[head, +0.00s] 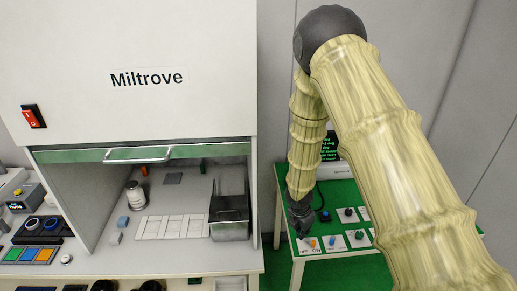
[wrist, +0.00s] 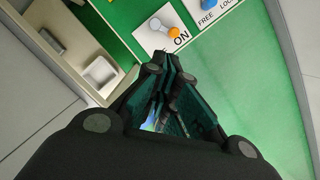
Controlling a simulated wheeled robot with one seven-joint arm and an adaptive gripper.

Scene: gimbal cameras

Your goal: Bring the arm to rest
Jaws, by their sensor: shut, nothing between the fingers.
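My gripper (head: 301,222) hangs at the end of my arm over the front left part of the green-topped table, in the head view. In the wrist view my gripper (wrist: 165,75) is shut with nothing between its fingers. Its tips point toward a white plate marked ON, which carries an orange-tipped switch (wrist: 172,32). The same orange switch (head: 313,242) shows just below the gripper in the head view. I cannot tell whether the fingertips touch the plate.
The green table (head: 343,195) holds several switch plates and a dark screen (head: 330,145). Left of it stands a white Miltrove cabinet (head: 150,75) with its front open. Inside are a dark metal bin (head: 230,215) and a white jar (head: 135,195). A grey wall is behind.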

